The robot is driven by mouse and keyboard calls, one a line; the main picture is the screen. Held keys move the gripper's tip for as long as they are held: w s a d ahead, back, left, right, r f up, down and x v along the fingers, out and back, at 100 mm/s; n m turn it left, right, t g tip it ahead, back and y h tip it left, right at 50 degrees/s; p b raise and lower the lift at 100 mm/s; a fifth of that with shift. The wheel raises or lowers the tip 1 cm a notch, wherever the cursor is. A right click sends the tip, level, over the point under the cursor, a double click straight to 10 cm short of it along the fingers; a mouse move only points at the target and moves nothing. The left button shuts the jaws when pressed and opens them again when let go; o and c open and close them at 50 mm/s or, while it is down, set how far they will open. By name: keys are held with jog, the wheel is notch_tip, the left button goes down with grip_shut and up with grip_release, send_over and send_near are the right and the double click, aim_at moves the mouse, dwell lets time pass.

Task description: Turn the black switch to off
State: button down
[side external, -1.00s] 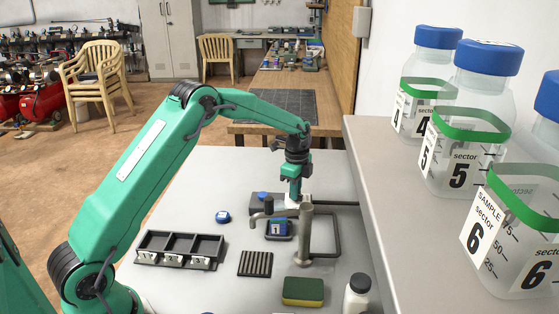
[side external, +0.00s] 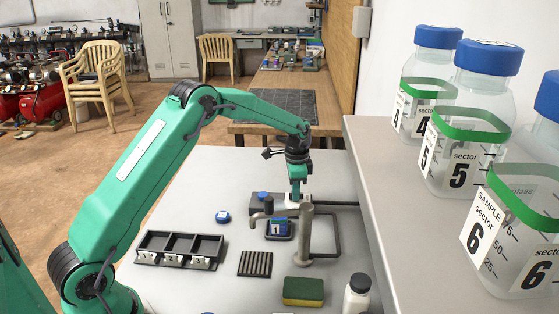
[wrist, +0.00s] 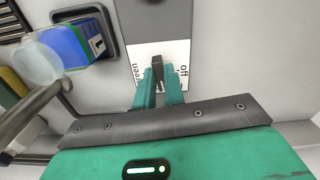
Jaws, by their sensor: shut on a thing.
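My gripper (wrist: 161,82) is shut on the switch, a green finger on each side. The lever points up in that view, roughly between the two words. In the side external view my gripper (side external: 295,194) is low over the white plate (side external: 291,199), behind the metal spout. The switch is hidden there.
A metal spout (side external: 306,235) stands just in front of my gripper. A blue container marked 1 (side external: 278,227) sits in a dark holder beside it. A black three-slot tray (side external: 180,248), a grooved mat (side external: 255,264), a sponge (side external: 303,291) and a white bottle (side external: 356,297) are nearer.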

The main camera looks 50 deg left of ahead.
jog(key=n, duration=0.7)
jog(key=shift+d, duration=0.1)
jog(key=n, duration=0.6)
jog(key=shift+r+n, duration=0.1)
jog(key=shift+n, duration=0.2)
jog(key=c, duration=1.5)
grip_release()
notch_tip(320, 180, up, 7)
jog(key=shift+r, duration=0.35)
